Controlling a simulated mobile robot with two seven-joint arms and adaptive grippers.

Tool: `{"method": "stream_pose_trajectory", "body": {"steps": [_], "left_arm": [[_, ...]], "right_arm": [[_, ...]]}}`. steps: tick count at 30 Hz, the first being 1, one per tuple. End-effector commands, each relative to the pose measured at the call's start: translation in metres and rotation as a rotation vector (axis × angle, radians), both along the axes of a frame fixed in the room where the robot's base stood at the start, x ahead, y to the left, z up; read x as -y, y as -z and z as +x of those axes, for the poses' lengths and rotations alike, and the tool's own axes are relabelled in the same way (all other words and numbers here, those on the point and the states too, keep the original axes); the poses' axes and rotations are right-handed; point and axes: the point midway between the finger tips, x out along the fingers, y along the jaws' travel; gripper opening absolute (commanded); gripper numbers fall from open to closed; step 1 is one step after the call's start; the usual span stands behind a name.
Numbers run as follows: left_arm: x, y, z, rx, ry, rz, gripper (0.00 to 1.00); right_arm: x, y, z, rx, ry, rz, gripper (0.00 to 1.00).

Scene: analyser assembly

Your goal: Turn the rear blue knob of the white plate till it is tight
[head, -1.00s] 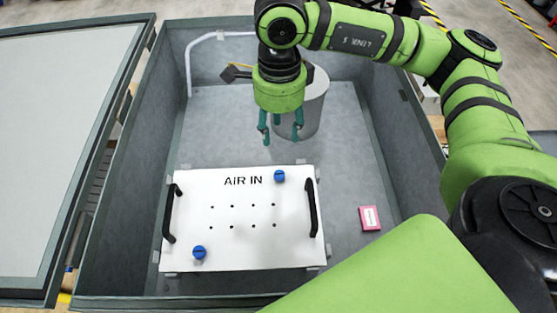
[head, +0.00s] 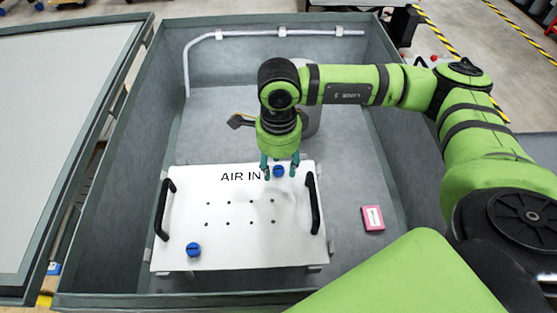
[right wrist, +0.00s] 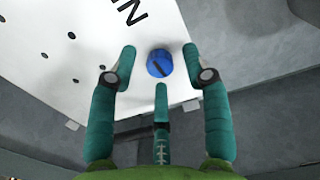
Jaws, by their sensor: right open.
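The white plate (head: 240,235) lies in the grey bin, with "AIR IN" printed near its rear edge. The rear blue knob (head: 279,171) is at the plate's rear right, just below my right gripper (head: 280,175). In the right wrist view the rear knob (right wrist: 160,63) shows a dark slot across its top. There my right gripper (right wrist: 160,70) is open, its teal fingers spread around the knob's outline without visible contact. The front blue knob (head: 193,249) sits at the plate's front left. My left gripper is not in view.
Black handles (head: 165,210) and (head: 313,203) stand up at the plate's left and right sides. A pink box (head: 372,217) lies on the bin floor to the right. A grey cylinder (head: 311,110) stands behind my gripper. A white pipe (head: 290,33) runs along the back wall.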

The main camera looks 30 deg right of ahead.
Motion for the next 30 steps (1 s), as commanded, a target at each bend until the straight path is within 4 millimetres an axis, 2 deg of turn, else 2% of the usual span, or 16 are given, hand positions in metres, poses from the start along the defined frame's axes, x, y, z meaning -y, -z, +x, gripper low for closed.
{"method": "stream_pose_trajectory", "body": {"steps": [10,12,14,20,25,30], "left_arm": [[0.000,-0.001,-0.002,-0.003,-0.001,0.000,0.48],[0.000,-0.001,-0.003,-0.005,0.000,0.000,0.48],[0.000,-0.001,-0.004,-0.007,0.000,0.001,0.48],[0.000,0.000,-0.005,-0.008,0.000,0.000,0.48],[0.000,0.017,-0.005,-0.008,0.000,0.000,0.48],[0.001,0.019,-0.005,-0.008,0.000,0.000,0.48]], "right_arm": [[0.000,0.006,0.000,0.001,-0.001,0.000,0.48],[0.000,0.006,0.000,0.001,-0.001,0.001,0.20],[0.000,0.006,0.000,0.001,-0.001,0.001,0.00],[0.000,0.007,0.000,0.001,0.001,0.001,0.00],[-0.001,0.011,0.000,0.002,0.074,0.001,0.00],[0.000,0.007,0.000,0.001,0.118,0.000,0.00]]}}
